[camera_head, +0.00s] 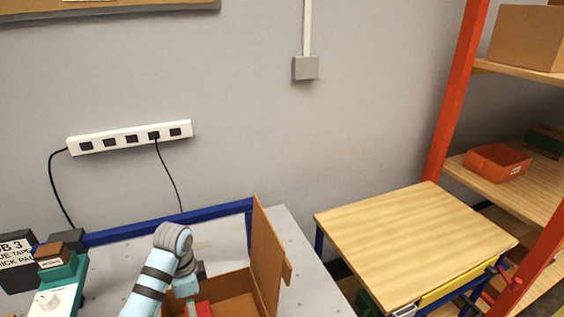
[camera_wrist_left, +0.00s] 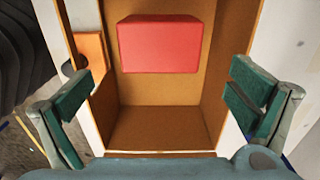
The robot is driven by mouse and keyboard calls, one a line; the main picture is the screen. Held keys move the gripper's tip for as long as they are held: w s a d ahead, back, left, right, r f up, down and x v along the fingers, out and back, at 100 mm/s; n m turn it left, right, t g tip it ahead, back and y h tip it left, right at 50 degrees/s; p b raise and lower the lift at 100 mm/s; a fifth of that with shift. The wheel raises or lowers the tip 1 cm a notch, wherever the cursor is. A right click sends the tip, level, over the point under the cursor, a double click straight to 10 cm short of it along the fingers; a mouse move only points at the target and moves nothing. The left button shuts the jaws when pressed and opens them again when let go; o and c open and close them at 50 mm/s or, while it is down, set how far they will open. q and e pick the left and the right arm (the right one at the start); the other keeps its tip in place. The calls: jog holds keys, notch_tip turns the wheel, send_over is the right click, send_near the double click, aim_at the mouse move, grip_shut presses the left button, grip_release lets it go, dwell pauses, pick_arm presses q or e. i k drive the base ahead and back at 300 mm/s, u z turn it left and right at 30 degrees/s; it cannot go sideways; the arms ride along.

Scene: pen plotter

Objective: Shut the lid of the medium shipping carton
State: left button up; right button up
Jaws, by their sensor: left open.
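The cardboard carton (camera_head: 232,288) stands on the grey bench at the bottom of the head view. Its lid (camera_head: 267,258) is up, standing nearly upright on the carton's right side. In the left wrist view I look down into the open carton (camera_wrist_left: 160,126), where a red block (camera_wrist_left: 160,45) lies inside; part of the red block also shows in the head view (camera_head: 204,309). My left gripper (camera_wrist_left: 160,85) is open and empty, with its two green fingers spread over the carton's opening. The carton's lower part is cut off in the head view. My right gripper is not in view.
A green device with a white dial panel (camera_head: 50,302) stands on the bench at left. A wooden-topped table (camera_head: 405,235) is right of the bench, with an orange-framed shelf (camera_head: 455,90) beyond it. A power strip (camera_head: 130,138) is on the wall.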

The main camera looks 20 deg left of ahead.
aim_at(269, 263)
jog(key=k, duration=1.5)
